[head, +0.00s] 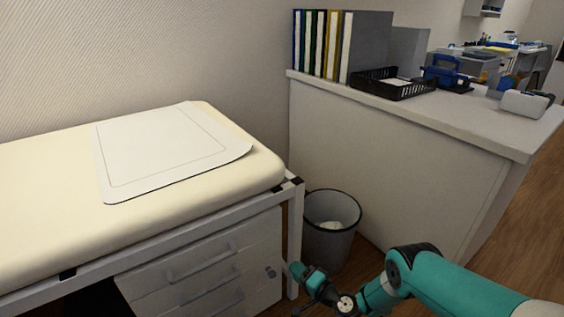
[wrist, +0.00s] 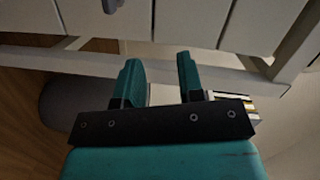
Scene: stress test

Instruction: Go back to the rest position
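My gripper (head: 300,288) is teal and black and hangs low in front of the table's drawer unit (head: 205,275), at the bottom of the head view. In the wrist view its two teal fingers (wrist: 159,72) stand apart with nothing between them, so it is open and empty. White drawer fronts (wrist: 185,18) and a pale frame bar show beyond the fingers. I cannot tell how far the fingertips are from them. My teal arm comes in from the lower right of the head view.
A cream padded table (head: 50,190) with a white mat (head: 165,195) stands at the left. A grey bin (head: 330,240) stands on the floor close behind my gripper. A white counter (head: 400,160) at the right holds binders (head: 325,45) and a black tray (head: 400,92).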

